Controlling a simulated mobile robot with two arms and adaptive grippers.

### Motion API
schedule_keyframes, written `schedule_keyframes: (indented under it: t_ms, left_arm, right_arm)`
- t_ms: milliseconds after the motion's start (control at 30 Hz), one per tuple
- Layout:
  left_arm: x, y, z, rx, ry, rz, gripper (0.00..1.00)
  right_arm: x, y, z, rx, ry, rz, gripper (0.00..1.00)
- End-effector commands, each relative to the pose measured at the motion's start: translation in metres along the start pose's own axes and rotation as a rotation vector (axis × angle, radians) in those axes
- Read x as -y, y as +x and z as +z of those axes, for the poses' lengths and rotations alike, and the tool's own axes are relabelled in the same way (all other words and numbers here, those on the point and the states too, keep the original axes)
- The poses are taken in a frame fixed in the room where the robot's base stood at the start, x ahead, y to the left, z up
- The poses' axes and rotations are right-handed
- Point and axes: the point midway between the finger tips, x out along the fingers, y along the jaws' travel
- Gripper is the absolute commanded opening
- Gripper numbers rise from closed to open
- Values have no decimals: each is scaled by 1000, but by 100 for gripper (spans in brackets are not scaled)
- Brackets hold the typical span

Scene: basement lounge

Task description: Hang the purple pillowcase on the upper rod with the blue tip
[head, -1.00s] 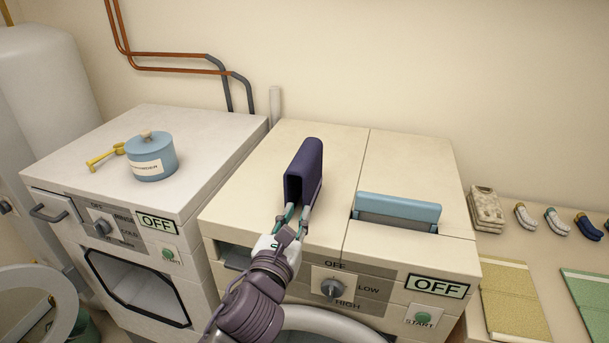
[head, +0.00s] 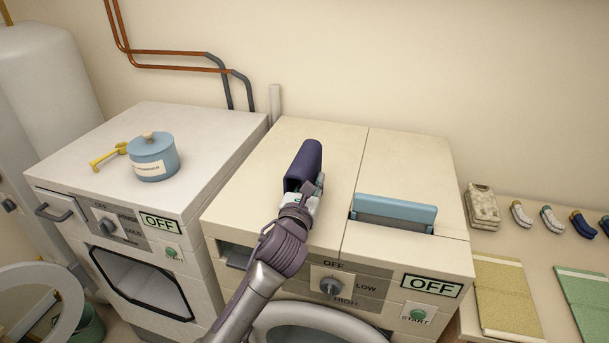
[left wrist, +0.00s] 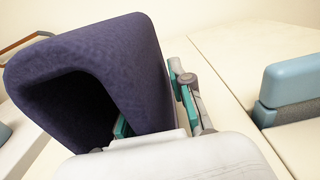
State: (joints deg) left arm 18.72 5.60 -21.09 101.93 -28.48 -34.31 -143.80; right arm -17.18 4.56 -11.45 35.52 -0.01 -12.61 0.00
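The purple pillowcase (head: 305,162) stands as a folded dark cloth on top of the cream machine. In the left wrist view the pillowcase (left wrist: 110,52) is large, with its hollow opening toward the camera. My left gripper (head: 309,188) is at its near right end. In the left wrist view the gripper (left wrist: 152,112) has one teal-padded finger inside the hollow and the other along the outer right side. The cloth's right wall lies between them; whether they press on it is unclear. My right gripper and the blue-tipped rod are not in view.
A blue panel (head: 395,210) stands up from the machine top (head: 410,170), right of the pillowcase. A blue lidded pot (head: 153,160) and a yellow scoop (head: 107,157) sit on the white machine (head: 85,140) at left. Folded cloths (head: 510,300) lie on the right table.

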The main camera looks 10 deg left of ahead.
Motion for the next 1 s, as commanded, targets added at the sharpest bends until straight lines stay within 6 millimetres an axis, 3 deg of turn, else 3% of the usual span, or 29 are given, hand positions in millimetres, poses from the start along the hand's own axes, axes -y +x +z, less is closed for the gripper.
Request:
schedule_keyframes:
  t_ms: [133,267,767,1000]
  left_arm:
    - [0,0,-1,-1,0,0,22]
    - [0,0,-1,-1,0,0,0]
    - [0,0,3,2,0,0,0]
    - [-1,0,32,8,3,-1,0]
  right_arm:
    - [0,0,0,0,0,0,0]
    - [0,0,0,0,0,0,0]
    - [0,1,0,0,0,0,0]
    - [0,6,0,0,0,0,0]
